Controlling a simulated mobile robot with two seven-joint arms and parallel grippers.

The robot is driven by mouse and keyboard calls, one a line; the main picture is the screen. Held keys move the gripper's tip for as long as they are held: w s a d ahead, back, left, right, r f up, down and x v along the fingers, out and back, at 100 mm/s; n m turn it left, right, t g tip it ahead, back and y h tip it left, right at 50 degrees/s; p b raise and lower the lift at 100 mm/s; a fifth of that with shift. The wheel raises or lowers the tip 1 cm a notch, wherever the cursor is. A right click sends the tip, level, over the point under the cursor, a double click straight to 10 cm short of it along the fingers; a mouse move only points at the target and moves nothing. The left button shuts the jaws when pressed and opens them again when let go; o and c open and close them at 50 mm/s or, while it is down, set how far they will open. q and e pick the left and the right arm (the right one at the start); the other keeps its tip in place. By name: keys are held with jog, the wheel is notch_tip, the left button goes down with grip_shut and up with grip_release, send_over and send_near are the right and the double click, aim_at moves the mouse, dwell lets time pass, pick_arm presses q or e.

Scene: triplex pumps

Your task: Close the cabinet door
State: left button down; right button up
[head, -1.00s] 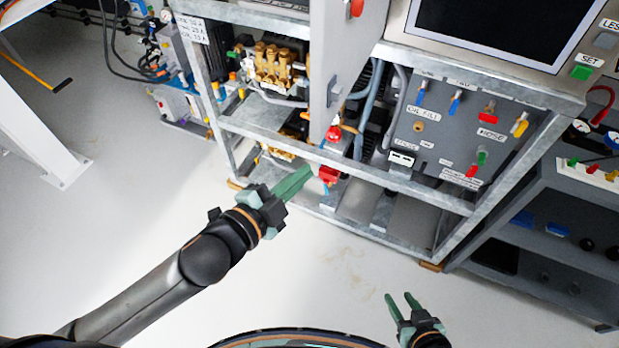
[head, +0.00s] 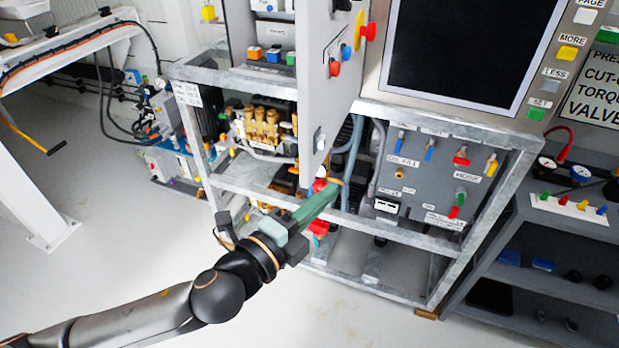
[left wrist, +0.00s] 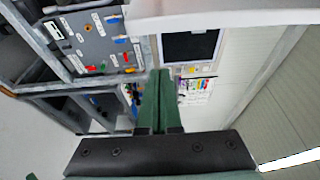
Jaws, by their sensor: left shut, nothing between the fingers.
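The cabinet door (head: 343,88) is a grey panel with a red and yellow rotary switch and push buttons. In the head view it stands open, swung out from the cabinet (head: 240,72), whose inside shows to its left. My left gripper (head: 328,197) is shut and empty, just below the door's lower end. I cannot tell whether it touches the door. In the left wrist view its green fingers (left wrist: 159,90) lie together, below a pale panel edge that may be the door. My right gripper is out of view.
A galvanised frame (head: 390,215) with brass pumps (head: 262,128) and hoses stands under the cabinet. A screen console (head: 470,50) and a valve panel (head: 430,175) are to the right. A dark shelf unit (head: 545,240) stands far right.

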aim_at(309, 184)
pick_arm(q)
jog(key=shift+w+a+p, duration=0.2)
jog(key=shift+w+a, duration=0.4)
jog(key=shift+w, duration=0.2)
jog(key=shift+w+a+p, duration=0.2)
jog(key=shift+w+a, duration=0.4)
jog(key=shift+w, duration=0.2)
